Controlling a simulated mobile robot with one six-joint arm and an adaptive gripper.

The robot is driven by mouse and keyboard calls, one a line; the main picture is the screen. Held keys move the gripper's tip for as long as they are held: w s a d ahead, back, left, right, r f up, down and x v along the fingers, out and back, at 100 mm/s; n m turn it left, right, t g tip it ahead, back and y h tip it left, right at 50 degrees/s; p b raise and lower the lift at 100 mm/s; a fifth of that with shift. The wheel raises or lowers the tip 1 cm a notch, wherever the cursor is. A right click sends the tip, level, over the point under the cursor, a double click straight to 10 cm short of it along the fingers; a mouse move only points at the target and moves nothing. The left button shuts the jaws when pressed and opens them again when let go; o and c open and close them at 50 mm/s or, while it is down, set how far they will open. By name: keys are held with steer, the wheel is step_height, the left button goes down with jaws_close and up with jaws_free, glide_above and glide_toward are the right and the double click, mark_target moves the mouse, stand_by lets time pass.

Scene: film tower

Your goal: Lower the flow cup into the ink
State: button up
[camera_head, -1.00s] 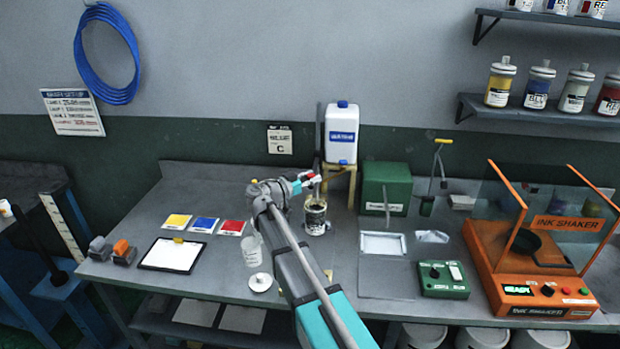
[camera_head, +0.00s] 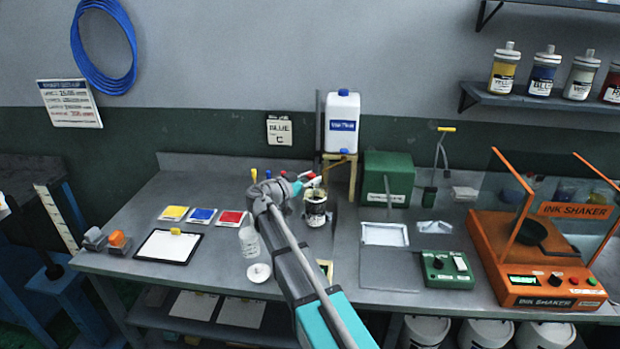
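An ink can (camera_head: 316,210), with a pale label on its dark body, stands open on the bench just left of its middle. My arm reaches in from the bottom of the view. My gripper (camera_head: 307,183) is at the can's rim, over its left side, with small red and white parts near its tips. The fingers are too small and partly hidden, so I cannot tell whether they are open or shut. I cannot make out the flow cup for certain. A thin wire tool with a yellow top (camera_head: 446,129) stands further right, by the green box (camera_head: 387,178).
A white jug (camera_head: 342,120) on a wooden stand is close behind the can. The orange ink shaker (camera_head: 535,280) fills the right end. Coloured cards (camera_head: 202,215) are at left.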

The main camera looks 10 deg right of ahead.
steer(key=shift+o, duration=1.4)
steer(key=v, duration=1.2)
